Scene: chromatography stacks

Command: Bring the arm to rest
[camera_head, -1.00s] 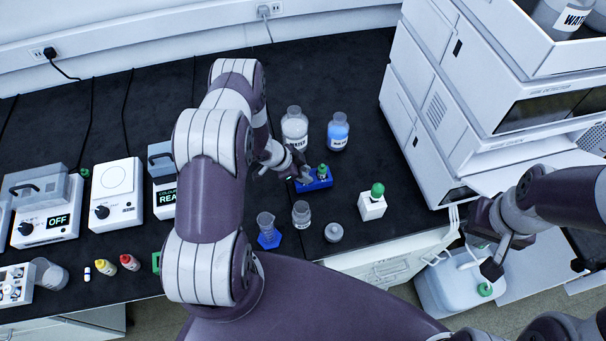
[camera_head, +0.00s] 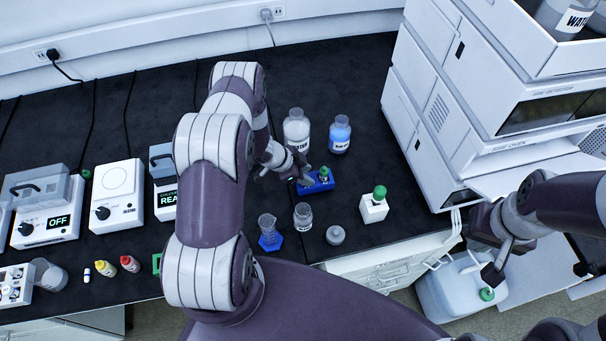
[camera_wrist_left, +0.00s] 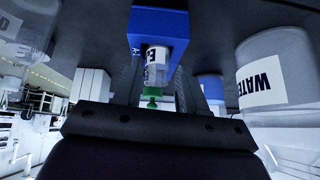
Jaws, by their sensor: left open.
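My left gripper (camera_head: 303,176) is low over the bench, just left of a small blue rack (camera_head: 316,185) that holds a green-capped vial (camera_head: 324,171). In the left wrist view the open fingers (camera_wrist_left: 160,90) extend toward the blue rack (camera_wrist_left: 160,24), one on each side of the vial (camera_wrist_left: 157,66). The labelled vial sits in the rack, and the fingers appear clear of it. My right gripper (camera_head: 492,269) hangs at the right, in front of the bench; its finger gap is not clear.
A water bottle (camera_head: 296,131) and a blue-liquid bottle (camera_head: 339,134) stand close behind the gripper. The instrument stack (camera_head: 450,110) rises at right.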

